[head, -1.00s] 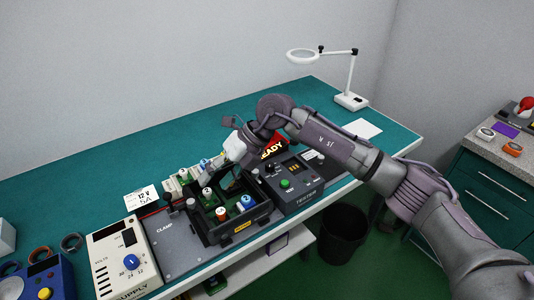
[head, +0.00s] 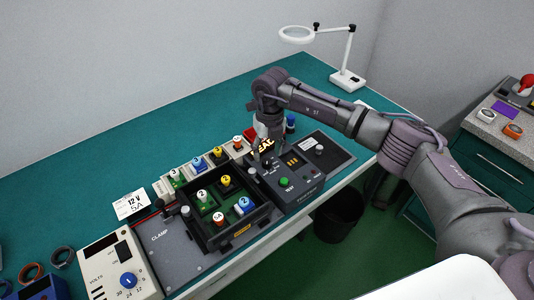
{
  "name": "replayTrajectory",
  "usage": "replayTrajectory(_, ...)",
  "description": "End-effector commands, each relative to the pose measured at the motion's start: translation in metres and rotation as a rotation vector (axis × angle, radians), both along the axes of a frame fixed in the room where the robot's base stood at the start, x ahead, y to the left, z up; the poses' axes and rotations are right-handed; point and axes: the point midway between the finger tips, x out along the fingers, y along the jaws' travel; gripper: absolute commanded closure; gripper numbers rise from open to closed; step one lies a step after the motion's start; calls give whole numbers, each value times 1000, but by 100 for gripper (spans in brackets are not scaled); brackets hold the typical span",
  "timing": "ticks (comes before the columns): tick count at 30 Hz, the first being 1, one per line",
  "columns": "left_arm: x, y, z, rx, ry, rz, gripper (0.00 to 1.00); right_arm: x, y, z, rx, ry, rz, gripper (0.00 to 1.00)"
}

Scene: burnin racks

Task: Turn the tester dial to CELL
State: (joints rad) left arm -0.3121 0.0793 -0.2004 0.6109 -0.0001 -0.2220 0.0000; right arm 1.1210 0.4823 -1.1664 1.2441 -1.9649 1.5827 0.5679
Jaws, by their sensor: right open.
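The tester (head: 300,187) is a dark box with a green TEST button (head: 284,183) and a small display with amber bars (head: 292,161). A small grey knob (head: 252,170) shows at its left side, probably the dial. Its pointer and the word CELL are too small to read. My right gripper (head: 267,154) points down over the back left part of the tester, close to this knob. It is open and appears empty. It partly covers the lit sign behind. Whether it touches the tester cannot be told. My left gripper is not in view.
A black tray (head: 240,236) with several numbered modules stands left of the tester. A grey clamp plate (head: 172,248) and a cream supply with a blue dial (head: 128,281) lie further left. A magnifier lamp (head: 347,80) stands at the back. The teal bench behind is clear.

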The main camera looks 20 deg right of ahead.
Motion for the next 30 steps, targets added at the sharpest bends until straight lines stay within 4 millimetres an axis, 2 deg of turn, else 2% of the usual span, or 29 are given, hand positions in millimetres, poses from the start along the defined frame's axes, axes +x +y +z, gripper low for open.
replayTrajectory(1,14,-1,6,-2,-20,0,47,-1,0,-7,0,4,0,45)
replayTrajectory(3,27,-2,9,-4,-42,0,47,-1,1,-16,0,3,0,45)
replayTrajectory(6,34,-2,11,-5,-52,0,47,-1,1,-26,0,2,0,45)
replayTrajectory(18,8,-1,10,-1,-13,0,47,0,2,-34,0,-1,2,46)
replayTrajectory(27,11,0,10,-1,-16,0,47,0,2,-33,1,-1,1,96)
replayTrajectory(28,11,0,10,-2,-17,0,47,0,2,-33,1,-1,1,100)
replayTrajectory(30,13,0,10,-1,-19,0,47,0,2,-33,1,-1,1,100)
